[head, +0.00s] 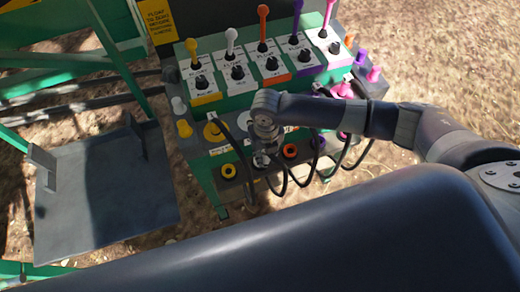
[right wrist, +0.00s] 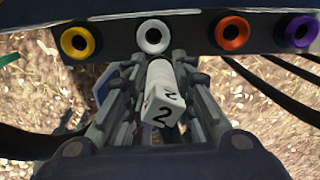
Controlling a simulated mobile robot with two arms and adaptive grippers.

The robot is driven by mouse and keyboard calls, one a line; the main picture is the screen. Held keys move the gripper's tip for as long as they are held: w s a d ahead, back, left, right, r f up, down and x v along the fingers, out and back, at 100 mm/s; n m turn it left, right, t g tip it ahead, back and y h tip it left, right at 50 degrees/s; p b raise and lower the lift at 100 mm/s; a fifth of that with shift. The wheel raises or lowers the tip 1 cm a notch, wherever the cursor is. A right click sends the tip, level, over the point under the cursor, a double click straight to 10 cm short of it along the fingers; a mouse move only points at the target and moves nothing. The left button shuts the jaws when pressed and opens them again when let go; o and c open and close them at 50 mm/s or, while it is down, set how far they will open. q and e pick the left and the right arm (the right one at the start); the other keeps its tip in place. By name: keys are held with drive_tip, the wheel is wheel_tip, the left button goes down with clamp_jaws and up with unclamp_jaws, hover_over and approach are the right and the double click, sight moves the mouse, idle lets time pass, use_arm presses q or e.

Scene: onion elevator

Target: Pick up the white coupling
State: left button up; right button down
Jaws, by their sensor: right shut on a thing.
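The white coupling (right wrist: 163,104) shows in the right wrist view, with a square end marked "2" towards the camera. My right gripper (right wrist: 156,68) is shut on it, one finger on each side. Its far end points at the white-ringed socket (right wrist: 153,37) and lies close to it; I cannot tell whether it is inside. In the head view my right gripper (head: 265,152) is at the lower socket row, and my wrist hides most of the coupling. My left gripper is not in view.
A yellow socket (right wrist: 78,41) is left of the white one; orange (right wrist: 232,33) and purple (right wrist: 299,30) ones are right. Black hoses (head: 302,182) loop beside my gripper. Levers stand on the green panel (head: 238,100) behind. A grey plate (head: 105,200) is at left.

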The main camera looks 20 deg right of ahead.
drive_tip(key=s+d+r+b, duration=0.1)
drive_tip(key=s+d+b, duration=0.1)
drive_tip(key=s, duration=1)
drive_tip(key=shift+s+d+r, duration=0.15)
drive_tip(key=shift+s+d, duration=0.1)
drive_tip(key=shift+d, duration=0.5)
